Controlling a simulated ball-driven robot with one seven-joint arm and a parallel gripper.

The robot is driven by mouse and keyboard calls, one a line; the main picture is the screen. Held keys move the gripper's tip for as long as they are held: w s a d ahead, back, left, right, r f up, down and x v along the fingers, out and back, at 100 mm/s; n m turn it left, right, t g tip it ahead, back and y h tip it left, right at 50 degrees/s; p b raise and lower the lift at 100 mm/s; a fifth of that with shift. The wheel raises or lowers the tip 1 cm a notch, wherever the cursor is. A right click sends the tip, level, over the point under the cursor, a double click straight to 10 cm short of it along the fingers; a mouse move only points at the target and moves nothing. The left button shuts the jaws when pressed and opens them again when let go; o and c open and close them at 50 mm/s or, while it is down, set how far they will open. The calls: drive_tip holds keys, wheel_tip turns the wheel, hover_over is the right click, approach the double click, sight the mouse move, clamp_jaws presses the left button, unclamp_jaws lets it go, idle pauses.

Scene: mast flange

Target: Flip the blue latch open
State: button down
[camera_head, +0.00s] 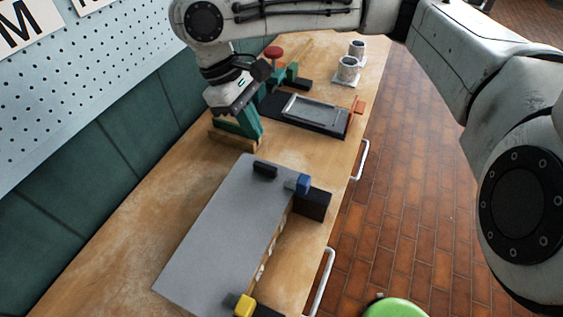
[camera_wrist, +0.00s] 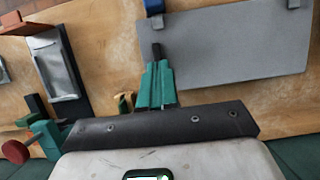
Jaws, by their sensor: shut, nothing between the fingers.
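The blue latch (camera_head: 303,184) sits at the far right corner of a grey lid (camera_head: 225,235), beside a black block (camera_head: 313,204). It also shows at the top of the wrist view (camera_wrist: 154,7), partly cut off. My gripper (camera_head: 250,132) is shut and empty, with teal fingers pointing down beyond the lid's far end. In the wrist view my gripper (camera_wrist: 157,68) points toward the lid's left edge, near a black handle (camera_wrist: 156,51). My gripper is apart from the blue latch. Contact between the fingertips and anything below cannot be told.
A yellow latch (camera_head: 245,305) is at the lid's near end. A dark tray with a metal plate (camera_head: 318,112) and orange handle lies beyond the lid. A red-knobbed fixture (camera_head: 273,53) and white cups (camera_head: 349,68) stand farther back. A pegboard wall (camera_head: 85,95) borders the bench's left.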

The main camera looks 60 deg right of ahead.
drive_tip(key=shift+f, duration=0.1)
approach(288, 184)
drive_tip(key=f, duration=0.2)
drive_tip(key=shift+w+f, duration=0.25)
drive_tip(key=shift+f, duration=0.15)
drive_tip(key=s+p, duration=0.1)
drive_tip(key=s, duration=0.2)
drive_tip(key=shift+s+d, duration=0.1)
drive_tip(key=shift+d, duration=0.05)
drive_tip(key=shift+s+f, duration=0.15)
drive_tip(key=shift+s, duration=0.3)
drive_tip(key=shift+p, duration=0.35)
